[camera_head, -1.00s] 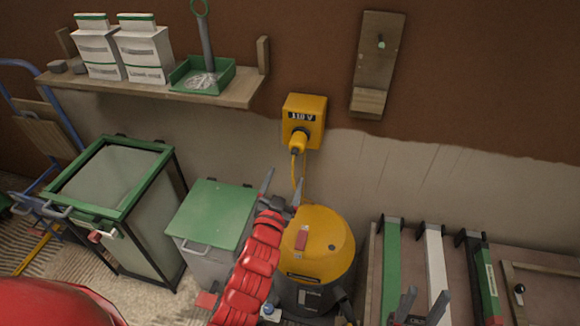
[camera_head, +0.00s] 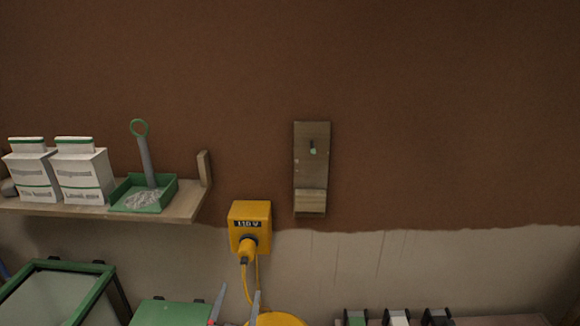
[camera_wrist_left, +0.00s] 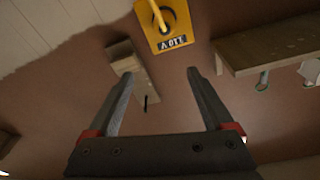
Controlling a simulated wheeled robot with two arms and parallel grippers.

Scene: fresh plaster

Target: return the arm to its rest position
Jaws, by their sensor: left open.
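My left gripper (camera_head: 236,304) shows only as two grey fingertips at the bottom edge of the head view, below the yellow socket box. In the left wrist view the left gripper (camera_wrist_left: 158,82) has its two fingers spread apart with nothing between them. Beyond the fingers, the wrist view shows the wall, upside down. The rest of the left arm is out of the head view. My right gripper is not seen in either view now.
A yellow 110 V box (camera_head: 250,222) with a plugged-in cable is on the wall. A wooden wall board (camera_head: 311,170) hangs right of it. A shelf (camera_head: 188,205) carries two bags (camera_head: 82,178) and a green tray (camera_head: 160,199). The upper wall is clear.

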